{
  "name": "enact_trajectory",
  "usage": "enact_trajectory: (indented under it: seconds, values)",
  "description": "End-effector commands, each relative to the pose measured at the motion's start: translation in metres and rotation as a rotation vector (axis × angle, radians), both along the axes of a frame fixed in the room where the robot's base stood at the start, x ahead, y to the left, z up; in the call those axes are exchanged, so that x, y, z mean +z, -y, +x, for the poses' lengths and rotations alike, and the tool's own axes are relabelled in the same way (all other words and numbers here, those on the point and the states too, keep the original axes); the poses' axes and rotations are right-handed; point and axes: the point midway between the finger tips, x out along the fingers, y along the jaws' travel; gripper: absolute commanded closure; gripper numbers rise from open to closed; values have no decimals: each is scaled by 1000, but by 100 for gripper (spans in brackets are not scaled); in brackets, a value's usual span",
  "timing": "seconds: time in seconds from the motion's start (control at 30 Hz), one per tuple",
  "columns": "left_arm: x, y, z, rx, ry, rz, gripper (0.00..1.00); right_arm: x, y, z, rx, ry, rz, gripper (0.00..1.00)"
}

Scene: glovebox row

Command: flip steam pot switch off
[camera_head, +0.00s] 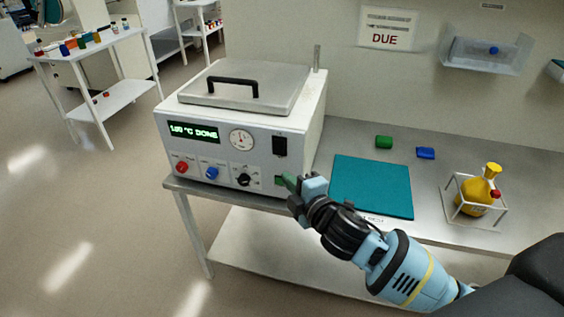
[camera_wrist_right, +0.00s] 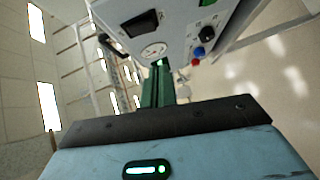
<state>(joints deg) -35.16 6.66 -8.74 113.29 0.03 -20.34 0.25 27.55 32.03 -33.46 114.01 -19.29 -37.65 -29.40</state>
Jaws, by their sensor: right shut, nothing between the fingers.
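The steam pot (camera_head: 247,118) is a white box with a grey lid and black handle, standing on the left end of the steel bench. In the right wrist view the black switch (camera_wrist_right: 141,23) is at the top, beside the gauge (camera_wrist_right: 154,51). My right gripper (camera_head: 287,180) is shut and empty, just below the switch near the panel's lower right corner; contact cannot be told. My left gripper is not in view.
Red (camera_head: 181,167), blue (camera_head: 211,173) and black (camera_head: 243,180) knobs line the panel's lower edge. A teal mat (camera_head: 372,186) lies right of the pot. Green (camera_head: 384,142) and blue (camera_head: 425,153) blocks and a yellow flask (camera_head: 478,191) in a rack are further right.

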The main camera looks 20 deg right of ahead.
Motion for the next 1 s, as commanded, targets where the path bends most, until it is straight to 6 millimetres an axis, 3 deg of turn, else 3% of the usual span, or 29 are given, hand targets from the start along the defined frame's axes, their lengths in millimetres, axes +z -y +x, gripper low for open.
enact_trajectory:
  seconds: [0.33,0.5,1.0]
  values:
    - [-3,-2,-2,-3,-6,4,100,-8,-12,58,0,0,1,100]
    - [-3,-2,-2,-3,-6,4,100,-13,2,77,-1,-1,0,100]
    - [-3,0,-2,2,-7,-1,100,-15,10,90,1,0,1,100]
